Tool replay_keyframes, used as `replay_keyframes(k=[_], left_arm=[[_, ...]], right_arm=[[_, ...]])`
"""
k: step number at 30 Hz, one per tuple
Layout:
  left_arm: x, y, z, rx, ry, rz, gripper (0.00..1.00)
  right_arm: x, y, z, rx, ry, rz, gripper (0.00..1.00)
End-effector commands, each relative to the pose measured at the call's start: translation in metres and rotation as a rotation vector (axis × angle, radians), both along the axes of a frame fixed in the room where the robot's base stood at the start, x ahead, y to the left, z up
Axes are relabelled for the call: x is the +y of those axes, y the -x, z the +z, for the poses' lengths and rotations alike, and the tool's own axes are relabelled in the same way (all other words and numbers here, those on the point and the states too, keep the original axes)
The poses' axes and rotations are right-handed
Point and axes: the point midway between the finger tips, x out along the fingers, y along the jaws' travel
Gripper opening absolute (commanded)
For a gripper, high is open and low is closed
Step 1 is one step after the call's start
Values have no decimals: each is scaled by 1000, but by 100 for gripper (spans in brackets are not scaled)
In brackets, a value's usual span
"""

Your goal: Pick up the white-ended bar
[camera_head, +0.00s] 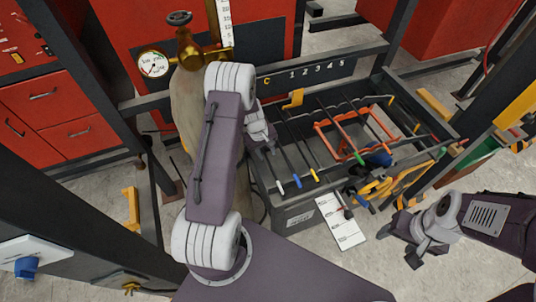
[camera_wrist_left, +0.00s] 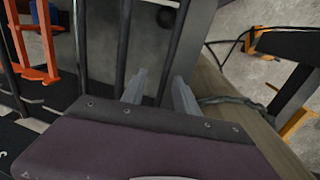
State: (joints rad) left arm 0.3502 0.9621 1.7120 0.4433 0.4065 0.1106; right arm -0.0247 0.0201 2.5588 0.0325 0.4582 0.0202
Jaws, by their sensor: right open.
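The white-ended bar (camera_head: 280,186) is the leftmost of several dark bars lying across the black tray in the head view. Its white end points towards me at the tray's near edge, and its far part is hidden behind my left arm. My left gripper (camera_wrist_left: 160,82) has its fingers apart over the tray's left side, with dark bars close by in the wrist view. I cannot tell which bar is the white-ended one there. My right gripper (camera_head: 400,243) is open and empty, right of the tray.
An orange frame (camera_head: 322,132) sits in the tray. A gas cylinder (camera_head: 187,110) with a gauge stands left. A white checklist (camera_head: 342,222) lies in front. Dark posts flank the tray.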

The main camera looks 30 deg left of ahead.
Motion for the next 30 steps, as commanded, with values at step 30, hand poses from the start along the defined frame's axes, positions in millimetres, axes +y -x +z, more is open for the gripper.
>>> replay_keyframes(k=[30], left_arm=[[0, -1, -5, -2, -1, 0, 0]], right_arm=[[0, 0, 1, 1, 0, 0, 61]])
